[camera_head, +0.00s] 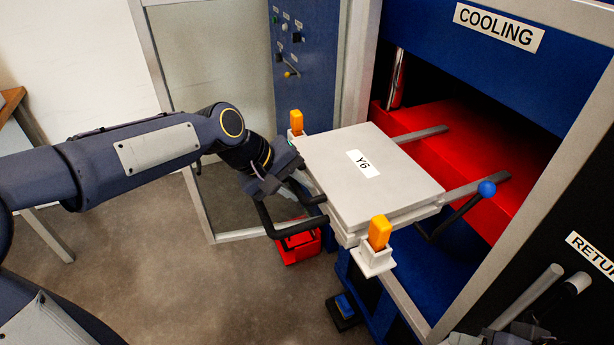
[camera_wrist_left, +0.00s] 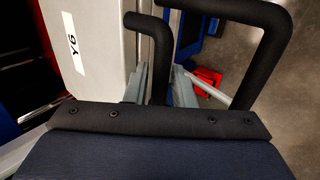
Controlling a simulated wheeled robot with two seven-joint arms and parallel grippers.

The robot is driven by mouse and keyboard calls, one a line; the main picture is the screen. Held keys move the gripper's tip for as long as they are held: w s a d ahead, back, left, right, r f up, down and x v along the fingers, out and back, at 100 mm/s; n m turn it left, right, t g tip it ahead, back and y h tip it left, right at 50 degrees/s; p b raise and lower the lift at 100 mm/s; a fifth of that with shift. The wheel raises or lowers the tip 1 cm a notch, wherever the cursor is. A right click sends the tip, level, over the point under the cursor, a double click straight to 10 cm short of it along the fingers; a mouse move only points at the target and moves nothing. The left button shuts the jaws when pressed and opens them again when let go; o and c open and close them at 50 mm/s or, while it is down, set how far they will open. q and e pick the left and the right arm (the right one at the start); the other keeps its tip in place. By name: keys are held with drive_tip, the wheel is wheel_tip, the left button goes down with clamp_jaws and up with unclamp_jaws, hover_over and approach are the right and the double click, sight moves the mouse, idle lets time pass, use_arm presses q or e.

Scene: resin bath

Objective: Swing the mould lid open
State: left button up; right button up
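The mould lid (camera_head: 365,165) is a pale grey plate with a Y6 label. It lies flat and shut on the mould base (camera_head: 400,217), and its edge shows at the left of the left wrist view (camera_wrist_left: 104,50). Orange clamps stand upright on white blocks, one at the far left corner (camera_head: 296,121) and one at the near corner (camera_head: 379,232).
The mould sits on rails before the red interior (camera_head: 450,145) of the COOLING bay. A lever with a blue ball (camera_head: 487,188) stands to the right. A red container (camera_head: 298,247) is below my gripper. A control panel (camera_head: 305,60) stands behind. The floor at front left is clear.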

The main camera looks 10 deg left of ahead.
use_arm(q)
drive_tip(key=c, duration=0.4)
drive_tip(key=r+p, duration=0.5)
drive_tip(key=shift+w+d+r, duration=0.2)
drive_tip(key=shift+d+r, duration=0.05)
drive_tip(key=shift+d, duration=0.05)
drive_tip(key=w+d+r+p, duration=0.2)
drive_tip(key=d+r+p, duration=0.2)
drive_tip(key=r, duration=0.3)
drive_tip(key=w+d+r+p, duration=0.3)
drive_tip(key=d+r+p, duration=0.1)
drive_tip(key=r, duration=0.4)
drive_tip(key=shift+w+p, duration=0.3)
drive_tip(key=shift+p, duration=0.5)
idle(0.5)
drive_tip(key=w+d+r, duration=0.4)
drive_tip(key=w+d, duration=0.5)
drive_tip(key=d, duration=0.4)
drive_tip(key=shift+d+r, duration=0.2)
drive_tip(key=shift+d, duration=0.2)
idle(1.0)
